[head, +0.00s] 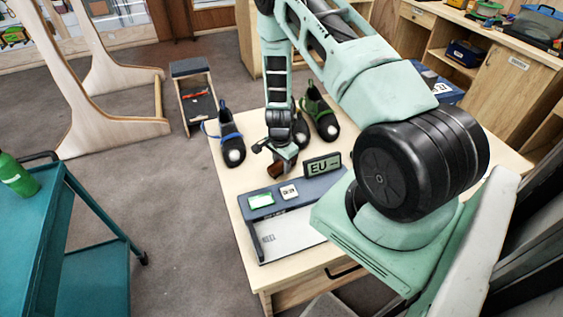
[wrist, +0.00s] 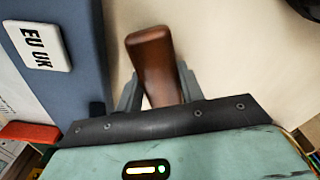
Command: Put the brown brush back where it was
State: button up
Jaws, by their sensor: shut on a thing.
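The brown brush (wrist: 151,52) sits between the two fingers of my gripper (wrist: 158,88) in the wrist view, its smooth brown end pointing away from the palm. My gripper is shut on it. In the head view my gripper (head: 283,157) is low over the pale wooden table (head: 232,182), just behind the blue-grey measuring board. The brush (head: 276,169) shows there as a small brown patch below the fingers. I cannot tell whether it touches the table. Its other end is hidden by the gripper.
A blue-strapped shoe (head: 232,142) stands left of my gripper, a green shoe (head: 321,112) behind right. A teal trolley (head: 40,225) stands left.

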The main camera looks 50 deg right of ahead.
jog(key=shift+f, duration=0.2)
jog(key=shift+f, duration=0.2)
jog(key=o, duration=0.9)
jog(key=shift+r, duration=0.15)
